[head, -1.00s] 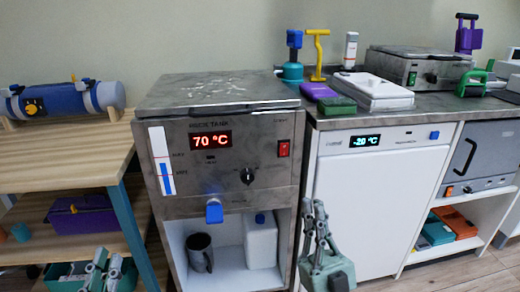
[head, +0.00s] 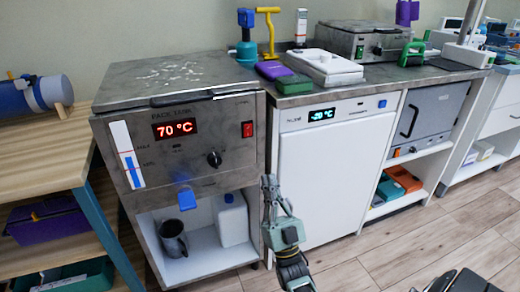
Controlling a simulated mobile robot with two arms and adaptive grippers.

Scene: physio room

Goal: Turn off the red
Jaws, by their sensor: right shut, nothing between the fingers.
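The steel tank unit (head: 225,165) stands at the left centre with a lit red display (head: 174,128) reading 70 °C. A red rocker switch (head: 247,129) is at the right of its front panel, and a black knob (head: 214,159) is below and left of the switch. My right gripper (head: 268,186) is shut and empty, pointing up. In the picture it is below the red switch, in front of the gap between the tank unit and the white fridge, apart from the switch. My left gripper is not in view.
A blue tap (head: 186,199) sticks out under the panel, above a shelf with a grey mug (head: 173,238) and white canister (head: 231,219). A white fridge (head: 330,180) stands to the right, a wooden rack (head: 40,165) to the left. The floor at right is mostly clear.

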